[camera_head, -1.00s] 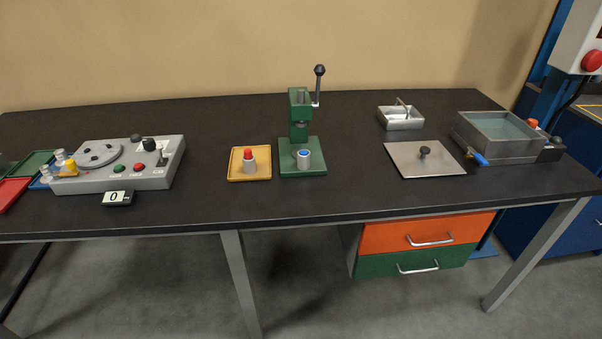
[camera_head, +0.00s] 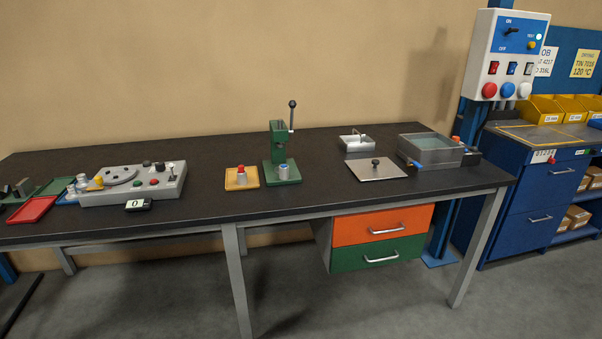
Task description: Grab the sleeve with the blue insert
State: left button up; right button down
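A grey metal sleeve with a blue insert (camera_head: 283,172) stands upright on the base of a green hand press (camera_head: 278,147), whose black-knobbed lever points up. A second grey sleeve, with a red insert (camera_head: 241,176), stands on a yellow tray (camera_head: 233,186) just left of the press. Neither of my grippers shows in the head view.
The dark workbench (camera_head: 330,199) also holds a grey control panel (camera_head: 130,187), a water tank (camera_head: 430,158), a flat metal lid (camera_head: 370,171) and a small steel tray (camera_head: 352,147). A switch box (camera_head: 506,55) and blue cabinet (camera_head: 520,215) stand at right.

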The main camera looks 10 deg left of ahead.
aim_at(284, 172)
jog(key=z, duration=0.8)
jog(key=i, duration=1.7)
jog(key=u, duration=0.5)
